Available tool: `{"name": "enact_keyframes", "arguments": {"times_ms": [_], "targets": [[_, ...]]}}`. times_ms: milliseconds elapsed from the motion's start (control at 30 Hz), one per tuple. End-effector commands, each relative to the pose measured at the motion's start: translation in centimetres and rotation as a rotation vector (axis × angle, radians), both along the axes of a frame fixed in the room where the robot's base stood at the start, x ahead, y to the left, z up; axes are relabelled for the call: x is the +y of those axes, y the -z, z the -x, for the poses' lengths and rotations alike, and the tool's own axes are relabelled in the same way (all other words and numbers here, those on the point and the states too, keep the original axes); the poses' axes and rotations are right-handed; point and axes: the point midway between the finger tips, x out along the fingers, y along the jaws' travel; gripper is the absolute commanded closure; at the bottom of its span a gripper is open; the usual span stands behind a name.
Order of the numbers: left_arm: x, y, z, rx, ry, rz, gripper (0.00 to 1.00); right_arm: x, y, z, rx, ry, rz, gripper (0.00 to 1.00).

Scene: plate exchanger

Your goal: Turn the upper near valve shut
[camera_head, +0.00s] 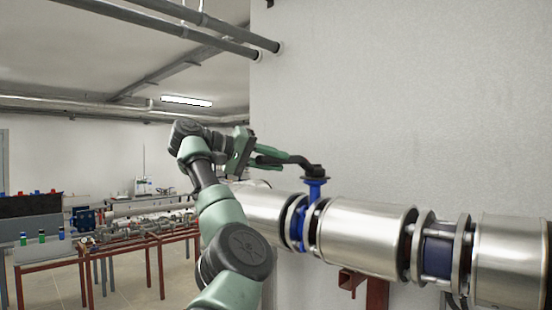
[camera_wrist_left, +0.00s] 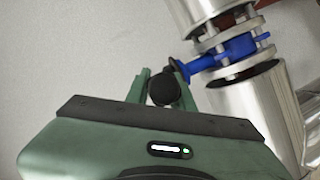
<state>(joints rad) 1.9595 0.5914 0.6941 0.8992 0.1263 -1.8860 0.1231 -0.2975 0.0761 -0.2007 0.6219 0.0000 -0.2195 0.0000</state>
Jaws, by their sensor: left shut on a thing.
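The valve in view has a blue body (camera_head: 315,190) standing up from the pipe, with a black lever handle (camera_head: 304,161) on top reaching left toward my gripper. My left gripper (camera_head: 275,157) is shut on the free end of this handle. In the left wrist view, the rounded black handle end (camera_wrist_left: 164,88) sits between the two green fingers of my left gripper (camera_wrist_left: 163,90). The blue valve body (camera_wrist_left: 228,54) shows there behind and to the right, between flanges. My right gripper is in neither view.
A large shiny metal pipe (camera_head: 362,238) runs along the wall below the valve, with a red support (camera_head: 376,295) under it. A bare white wall (camera_head: 410,100) stands behind. Red-framed tables with piping (camera_head: 140,235) stand at the left.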

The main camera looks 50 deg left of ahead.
Motion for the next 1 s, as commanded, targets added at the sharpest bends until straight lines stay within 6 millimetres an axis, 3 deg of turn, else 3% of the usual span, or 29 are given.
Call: {"name": "enact_keyframes", "arguments": {"times_ms": [367,400,467,800,1000], "targets": [[0.3,-0.2,0.1,-0.011,-0.006,-0.002,1.00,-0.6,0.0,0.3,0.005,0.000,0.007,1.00],[0.3,-0.2,0.1,-0.011,-0.006,-0.002,0.69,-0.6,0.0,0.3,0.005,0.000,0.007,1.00],[0.3,-0.2,0.1,-0.010,-0.006,-0.002,0.56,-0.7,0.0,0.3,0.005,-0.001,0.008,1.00],[0.2,-0.1,0.2,-0.006,-0.002,-0.001,0.56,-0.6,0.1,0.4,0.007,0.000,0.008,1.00],[1.0,-0.4,2.8,-0.009,-0.005,0.001,0.56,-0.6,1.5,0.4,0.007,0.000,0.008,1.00]]}}
